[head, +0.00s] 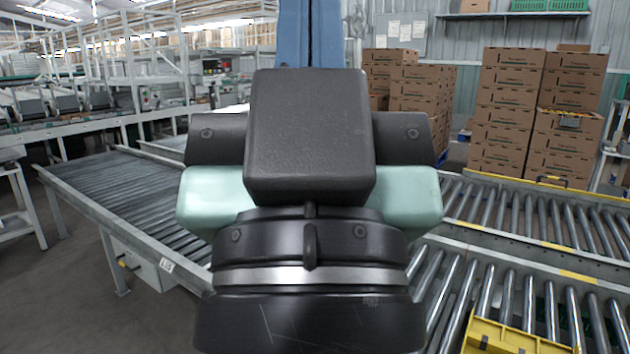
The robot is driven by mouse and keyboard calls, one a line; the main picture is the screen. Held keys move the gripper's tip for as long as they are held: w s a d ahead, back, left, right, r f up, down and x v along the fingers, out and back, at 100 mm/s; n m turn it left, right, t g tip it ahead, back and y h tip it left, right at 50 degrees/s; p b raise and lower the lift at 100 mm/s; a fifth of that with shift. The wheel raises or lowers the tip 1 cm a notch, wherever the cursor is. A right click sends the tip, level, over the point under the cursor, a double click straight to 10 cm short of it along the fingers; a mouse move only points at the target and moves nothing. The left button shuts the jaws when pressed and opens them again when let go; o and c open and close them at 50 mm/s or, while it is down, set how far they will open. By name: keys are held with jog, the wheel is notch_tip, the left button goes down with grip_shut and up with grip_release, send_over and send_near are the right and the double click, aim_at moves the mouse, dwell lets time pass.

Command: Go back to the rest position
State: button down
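The back of my arm's end fills the middle of the head view, with a black rounded block, pale green side parts and a silver band. My gripper (310,135) seems to be the far part of this, seen from behind. Its fingertips are hidden, so I cannot tell whether it is open or shut, or whether it holds anything.
A roller conveyor (115,185) runs on the left. Stacked cardboard boxes (505,105) stand behind. Grey floor (60,290) is clear at the lower left.

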notch_tip(320, 180, up, 36)
jog(key=p, duration=3.4)
jog(key=shift+w+d, duration=0.15)
jog(key=shift+w, duration=0.15)
